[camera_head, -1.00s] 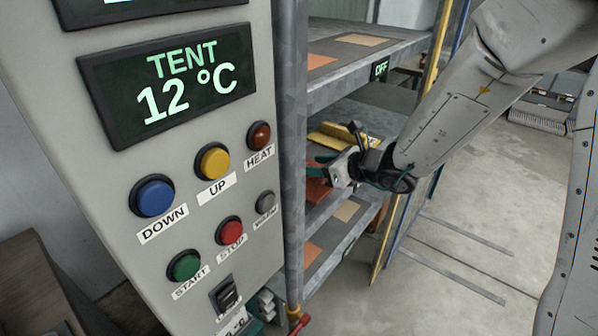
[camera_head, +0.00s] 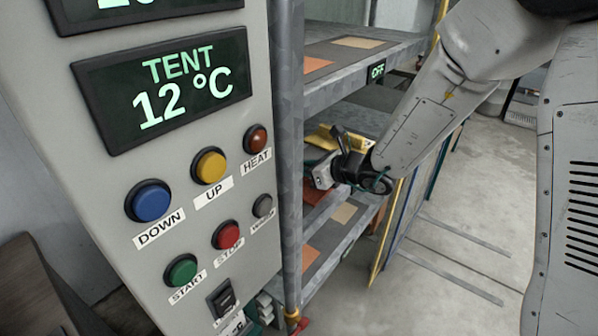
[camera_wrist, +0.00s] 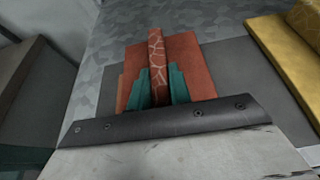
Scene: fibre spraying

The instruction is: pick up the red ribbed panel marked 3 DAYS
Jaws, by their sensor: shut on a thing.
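A red ribbed panel (camera_wrist: 197,77) lies flat on a dark grey mat in the wrist view. Its raised rib (camera_wrist: 157,55) has a pale cracked pattern and runs away from my gripper. My gripper (camera_wrist: 158,84) has its teal fingers on either side of this rib and is shut on it. In the head view my gripper (camera_head: 318,172) reaches into the middle shelf, partly hidden by the post and my own wrist. A red surface (camera_head: 314,196) shows below it. No 3 DAYS marking is readable.
A yellow ribbed panel (camera_wrist: 272,52) lies close on the right. A grey metal post (camera_head: 289,130) and a control cabinet (camera_head: 165,200) reading TENT 12 °C stand left of my gripper. The upper shelf (camera_head: 350,52) is above it, marked OFF.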

